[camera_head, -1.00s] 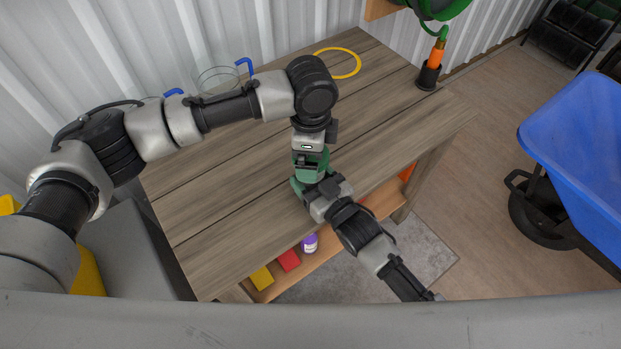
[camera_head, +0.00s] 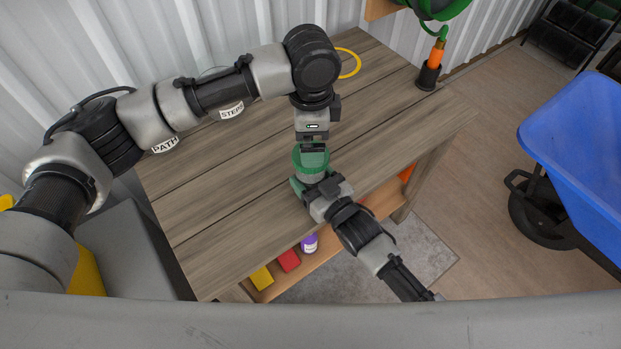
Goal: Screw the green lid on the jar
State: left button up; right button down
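The green lid (camera_head: 311,157) sits on top of the jar (camera_head: 313,179) at the table's front edge. It looks roughly level, but whether its thread is engaged cannot be seen. My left gripper (camera_head: 313,149) points down just above the lid, at its far side. Its fingers are foreshortened, so their opening is unclear. My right gripper (camera_head: 310,187) reaches in from the front and is shut around the jar below the lid. The jar's lower part is hidden by the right gripper.
The wooden table (camera_head: 220,210) is mostly clear. A yellow ring (camera_head: 353,62) lies at the back. White labels reading PATH (camera_head: 165,145) and STEPS (camera_head: 232,109) show below my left arm. A blue wheelbarrow (camera_head: 575,150) stands right. A shelf below holds small items, including a purple bottle (camera_head: 310,243).

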aim_at(311, 176)
pick_arm(q)
jog(key=n, duration=0.2)
jog(key=r+n, duration=0.1)
jog(key=n, duration=0.2)
jog(key=shift+r+n, duration=0.3)
jog(key=shift+n, duration=0.1)
jog(key=n, duration=0.2)
jog(key=r+n, duration=0.1)
jog(key=n, duration=0.2)
jog(key=shift+r, duration=0.15)
jog(key=shift+f, duration=4)
jog(key=c, duration=0.8)
jog(key=o, duration=0.8)
